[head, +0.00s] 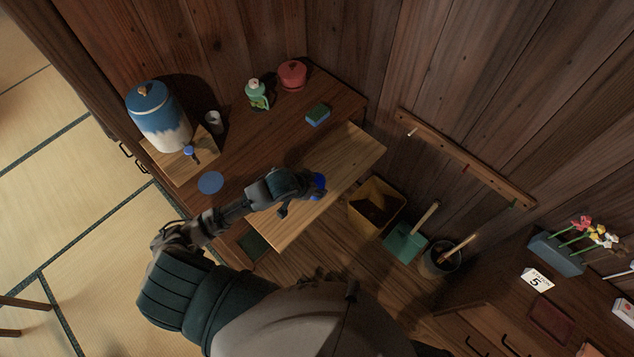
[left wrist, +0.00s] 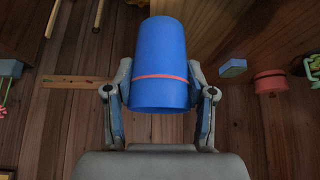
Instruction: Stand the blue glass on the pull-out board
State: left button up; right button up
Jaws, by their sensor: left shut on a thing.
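The blue glass (head: 319,183) shows in the head view at the end of my left arm, partly hidden by the gripper. In the left wrist view the glass (left wrist: 162,55) is plain blue with a thin pinkish-red band. My left gripper (left wrist: 161,88) is shut on it, one finger on each side. The pull-out board (head: 347,161) is pale wood and extends from the dark cabinet. The gripper and glass are over the board's middle; I cannot tell whether the glass touches it. My right gripper is in neither view.
A yellow bin (head: 376,205) stands beside the board. Both board ends look clear.

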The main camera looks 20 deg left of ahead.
pick_arm(q)
jog(key=s+f+m+g+h+p, duration=0.1)
jog(key=s+f+m+g+h, duration=0.1)
jog(key=s+f+m, duration=0.55)
jog(key=w+a+f+n, duration=0.1)
jog(key=w+a, duration=0.2)
jog(key=w+a+f, duration=0.1)
jog(key=w+a, duration=0.2)
jog(key=w+a+f+n+p, duration=0.1)
jog(key=w+a, duration=0.2)
jog(key=shift+w+a+n, duration=0.1)
jog(key=shift+w+n, duration=0.1)
jog(key=shift+n, duration=0.15)
jog(key=shift+a+f, duration=0.2)
jog(key=shift+f, duration=0.15)
notch_tip(320, 180, down, 2)
jog(key=shift+a+f, duration=0.15)
jog(key=shift+f, duration=0.1)
jog(key=shift+w+f, duration=0.1)
jog(key=shift+f, duration=0.15)
jog(key=shift+d, duration=0.35)
jog(key=o, duration=1.2)
jog(key=shift+o, duration=0.2)
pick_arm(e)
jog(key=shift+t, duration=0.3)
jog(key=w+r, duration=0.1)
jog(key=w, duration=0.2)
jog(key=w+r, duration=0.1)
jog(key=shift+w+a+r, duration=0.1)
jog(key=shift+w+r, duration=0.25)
